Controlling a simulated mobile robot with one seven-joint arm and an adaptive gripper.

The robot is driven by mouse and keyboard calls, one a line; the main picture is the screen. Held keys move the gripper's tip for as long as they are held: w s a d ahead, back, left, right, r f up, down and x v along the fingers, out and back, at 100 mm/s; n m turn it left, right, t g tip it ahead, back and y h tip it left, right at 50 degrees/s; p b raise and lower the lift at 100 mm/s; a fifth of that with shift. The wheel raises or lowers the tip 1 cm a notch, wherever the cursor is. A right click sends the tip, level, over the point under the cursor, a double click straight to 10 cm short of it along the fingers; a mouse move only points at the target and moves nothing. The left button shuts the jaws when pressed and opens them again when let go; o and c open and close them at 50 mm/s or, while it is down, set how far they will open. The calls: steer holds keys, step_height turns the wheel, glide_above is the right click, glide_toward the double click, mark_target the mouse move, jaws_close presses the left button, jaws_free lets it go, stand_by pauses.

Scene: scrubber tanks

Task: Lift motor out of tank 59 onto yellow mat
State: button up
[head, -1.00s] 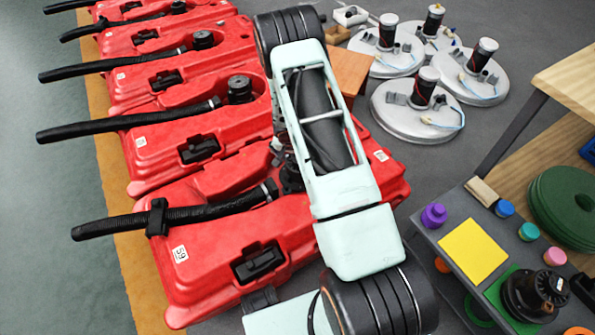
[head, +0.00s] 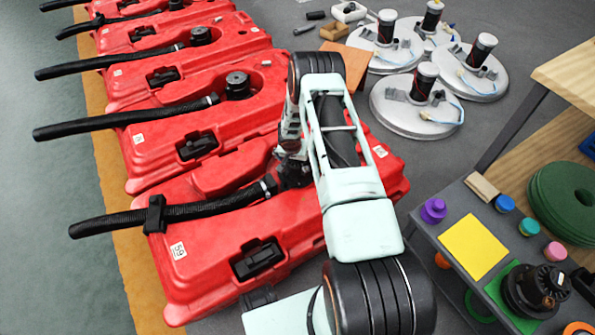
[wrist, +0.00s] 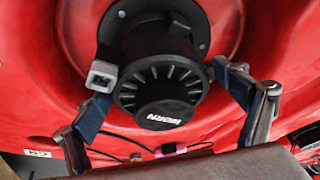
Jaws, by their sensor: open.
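Tank 59 (head: 205,270) is the nearest red tank, with a "59" label and a black hose. Its black motor (head: 295,174) sits in the tank top, partly hidden by my arm. In the wrist view the motor (wrist: 165,85) shows a ribbed round cap and a grey connector on its left. My gripper (wrist: 162,95) is open, with one finger on each side of the motor; I cannot tell whether they touch it. In the head view my gripper (head: 290,145) is over the motor. The yellow mat (head: 473,247) lies bare on the grey bench at right.
A green mat (head: 495,292) beside the yellow one holds another black motor (head: 537,290). Coloured knobs (head: 434,210) and a wooden block (head: 482,187) line the bench. More red tanks (head: 200,135) stand behind. Round metal lids with motors (head: 415,105) lie on the floor.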

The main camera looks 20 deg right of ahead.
steer(key=shift+c, duration=0.4)
steer(key=c, duration=1.2)
steer(key=shift+w+r, duration=0.1)
steer(key=shift+w, duration=0.05)
steer(key=shift+c, duration=0.6)
steer(key=shift+r+p, duration=1.45)
steer(key=shift+r, duration=3.7)
steer(key=shift+r+p, duration=0.3)
steer(key=shift+r, duration=0.6)
steer(key=shift+r+p, duration=1.2)
steer(key=shift+r, duration=1.25)
